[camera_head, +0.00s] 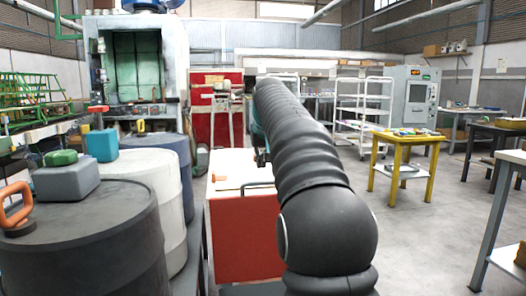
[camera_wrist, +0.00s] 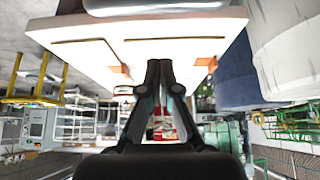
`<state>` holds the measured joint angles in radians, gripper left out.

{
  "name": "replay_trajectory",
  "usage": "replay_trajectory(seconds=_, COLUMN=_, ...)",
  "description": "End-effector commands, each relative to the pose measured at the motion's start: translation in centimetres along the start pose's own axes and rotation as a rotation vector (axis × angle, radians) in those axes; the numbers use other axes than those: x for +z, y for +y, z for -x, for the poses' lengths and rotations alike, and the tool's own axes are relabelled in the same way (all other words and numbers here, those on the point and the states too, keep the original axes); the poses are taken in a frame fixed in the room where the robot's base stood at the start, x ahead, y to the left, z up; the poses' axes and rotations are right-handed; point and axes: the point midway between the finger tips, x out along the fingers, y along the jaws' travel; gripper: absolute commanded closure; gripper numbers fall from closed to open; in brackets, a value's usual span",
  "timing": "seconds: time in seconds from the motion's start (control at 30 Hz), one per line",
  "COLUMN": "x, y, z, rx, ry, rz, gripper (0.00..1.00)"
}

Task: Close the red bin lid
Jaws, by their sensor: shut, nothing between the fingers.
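The red bin (camera_head: 243,238) stands in the middle of the head view, with a plain red front. Its top is a pale cream-white panel (camera_head: 228,167) with a dark handle-like bar near the front edge. My arm hides the bin's right side. The wrist view is upside down and shows a pale panel (camera_wrist: 92,55) with dark slots and orange tabs near my fingers. My gripper (camera_wrist: 160,64) is shut and empty, its tips close to or over that panel; contact cannot be told. In the head view my arm hides the gripper. How far the lid stands open is unclear.
Drums stand left of the bin: dark grey (camera_head: 85,245), white (camera_head: 165,200) and blue (camera_head: 165,148), with boxes and an orange-handled item (camera_head: 15,208) on top. A yellow table (camera_head: 410,140) and a white rack (camera_head: 362,108) stand right.

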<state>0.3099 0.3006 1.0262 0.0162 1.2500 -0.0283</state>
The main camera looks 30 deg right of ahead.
Motion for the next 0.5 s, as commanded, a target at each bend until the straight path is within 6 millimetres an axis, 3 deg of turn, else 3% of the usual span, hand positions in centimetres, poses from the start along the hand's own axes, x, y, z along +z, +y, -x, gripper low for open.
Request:
replay_trajectory(seconds=0.17, x=0.1, y=0.0, z=-3.5, rx=0.000, ry=-0.003, rz=0.000, gripper=1.00)
replay_trajectory(seconds=0.2, x=0.6, y=0.0, z=-2.8, rx=0.000, ry=0.001, rz=0.000, gripper=1.00)
replay_trajectory(seconds=0.5, x=3.3, y=0.0, z=-1.9, rx=0.000, ry=0.000, rz=0.000, gripper=1.00)
